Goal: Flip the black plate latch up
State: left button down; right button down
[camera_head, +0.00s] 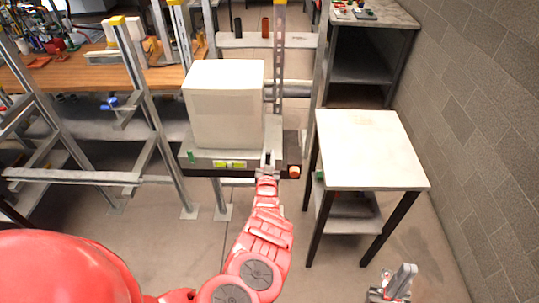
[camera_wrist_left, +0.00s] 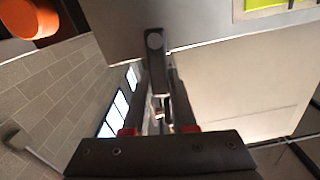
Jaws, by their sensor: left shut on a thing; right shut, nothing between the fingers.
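The black plate latch (camera_wrist_left: 155,62) shows in the left wrist view as a narrow dark plate with a round pivot at one end. It is against the edge of the grey fixture under the white box. My left gripper (camera_wrist_left: 158,100) is shut on it, with the fingers on both sides of the plate. In the head view my left gripper (camera_head: 267,164) is at the front right of the fixture and hides the latch there. My right gripper (camera_head: 397,282) is low at the bottom right, above the floor, shut and empty.
The white box (camera_head: 224,105) stands on the grey fixture (camera_head: 207,158). An orange knob (camera_head: 294,172) is just right of my left gripper; it also shows in the wrist view (camera_wrist_left: 30,18). A white-topped table (camera_head: 372,148) stands to the right, with bare floor in front.

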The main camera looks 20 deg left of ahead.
pick_arm(q)
jog(key=shift+a+r+n, duration=0.15)
jog(key=shift+a+n, duration=0.2)
jog(key=shift+n, duration=0.25)
jog(key=shift+s+n, duration=0.1)
jog(key=shift+n, duration=0.3)
jog(key=c, duration=0.7)
grip_release()
